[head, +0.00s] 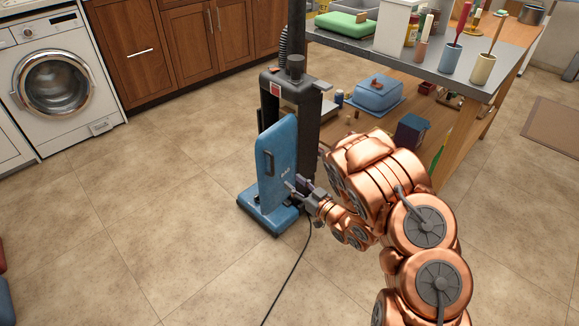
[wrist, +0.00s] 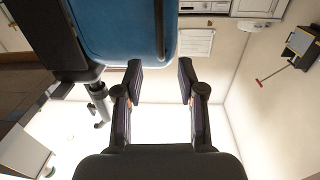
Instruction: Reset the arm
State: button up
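My copper-coloured arm (head: 380,175) reaches in from the lower right in the head view. My gripper (head: 296,186) is at its left end, in front of the blue panel of an upright vacuum cleaner (head: 277,160). In the wrist view my gripper (wrist: 160,78) has its two dark fingers apart, with nothing between them. The blue panel (wrist: 122,30) fills the upper middle of that view, just beyond the fingertips. I cannot tell whether the gripper touches it. No water bottle can be made out clearly.
A table (head: 435,62) with a lower shelf stands close behind my arm, holding a blue container (head: 377,95) and several cups. A black cord (head: 290,270) lies on the floor. A washing machine (head: 55,80) and wooden cabinets (head: 150,50) stand at the back left.

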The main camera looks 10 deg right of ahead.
jog(key=w+d+r+m+g+h+p, duration=0.1)
jog(key=w+d+r+g+h+p, duration=0.15)
jog(key=d+r+h+p, duration=0.65)
jog(key=s+d+r+m+g+h+p, duration=0.1)
jog(key=s+d+r+m+g+p, duration=0.2)
jog(key=r, duration=0.4)
jog(key=s+d+r+g+h+p, duration=0.15)
jog(key=s+d+r, duration=0.25)
jog(key=r, duration=0.4)
jog(key=s+a+r+g+p, duration=0.3)
jog(key=s+r, duration=0.4)
jog(key=s, duration=0.6)
jog(key=s+a+r+m+g+y+p, duration=0.1)
jog(key=s+a+r+g+p, duration=0.3)
jog(key=s, duration=0.9)
jog(key=s+a+r+m+g+y+p, duration=0.1)
jog(key=s+a+r+g+p, duration=0.2)
jog(key=s+r, duration=0.9)
jog(key=s+a+p, duration=0.1)
jog(key=a+p, duration=0.2)
jog(key=p, duration=0.1)
jog(key=shift+s+a, duration=0.35)
jog(key=shift+s, duration=0.05)
jog(key=shift+a+y, duration=0.15)
jog(key=shift+y, duration=0.1)
